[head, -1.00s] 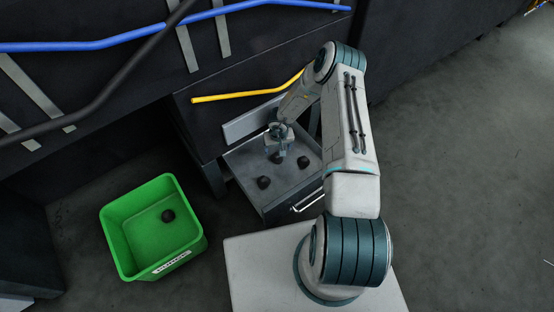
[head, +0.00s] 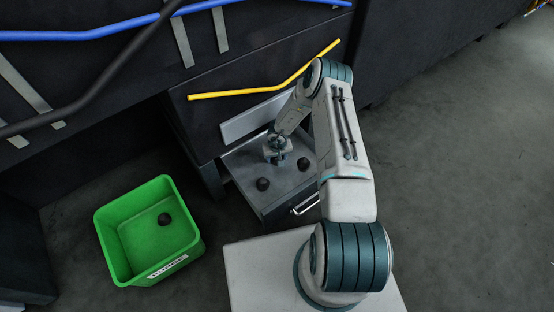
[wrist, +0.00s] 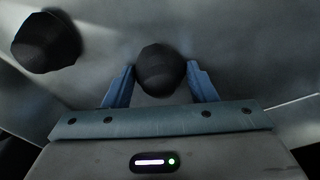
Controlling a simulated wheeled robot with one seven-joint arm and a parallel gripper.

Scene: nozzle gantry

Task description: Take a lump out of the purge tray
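The purge tray (head: 290,186) is a grey pulled-out drawer with dark, rough lumps in it. One lump (head: 263,184) lies near its front left and another lump (head: 304,164) near its right side. My gripper (wrist: 160,68) is low over the tray, its blue fingers apart. A third lump (wrist: 161,70) sits between the fingertips, with at most a thin gap on each side; contact is unclear. In the head view, my gripper (head: 276,160) mostly hides this lump. One other lump (wrist: 45,41) shows at the upper left of the wrist view.
A green bin (head: 133,245) with a label stands on the floor left of the tray, one dark lump (head: 165,219) inside. A yellow bar (head: 240,94) crosses the dark panel above the tray. The tray has a front handle (head: 305,207).

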